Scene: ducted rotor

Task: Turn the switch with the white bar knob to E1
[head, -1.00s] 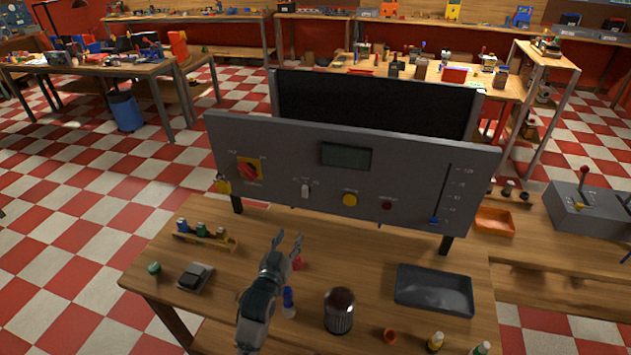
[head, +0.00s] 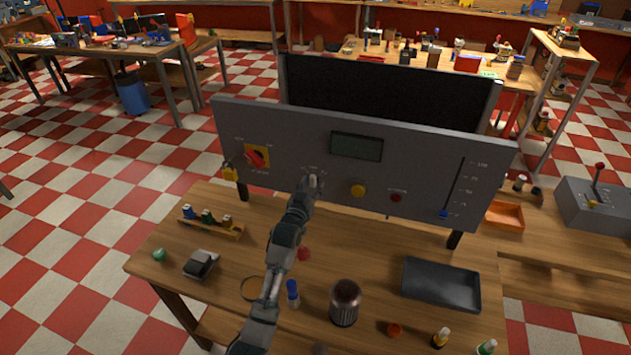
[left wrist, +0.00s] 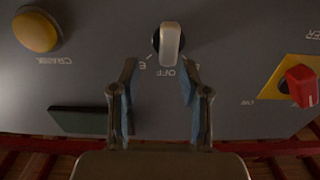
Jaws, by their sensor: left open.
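The switch with the white bar knob (left wrist: 170,42) is on the grey panel (head: 440,170), and shows upside down in the left wrist view. Its white bar points at the OFF label in that view; another label, partly hidden, sits to each side. My left gripper (head: 311,184) is at the panel in front of this switch and hides most of it in the head view. In the left wrist view its two fingers (left wrist: 158,82) are apart, one to each side below the knob, with nothing between them. My right gripper is not in view.
On the panel, a red rotary switch on a yellow plate (head: 257,157) is left of the knob, and a yellow button (head: 357,190) is right of it. A dark tray (head: 442,284) and a dark domed jar (head: 345,302) stand on the table below.

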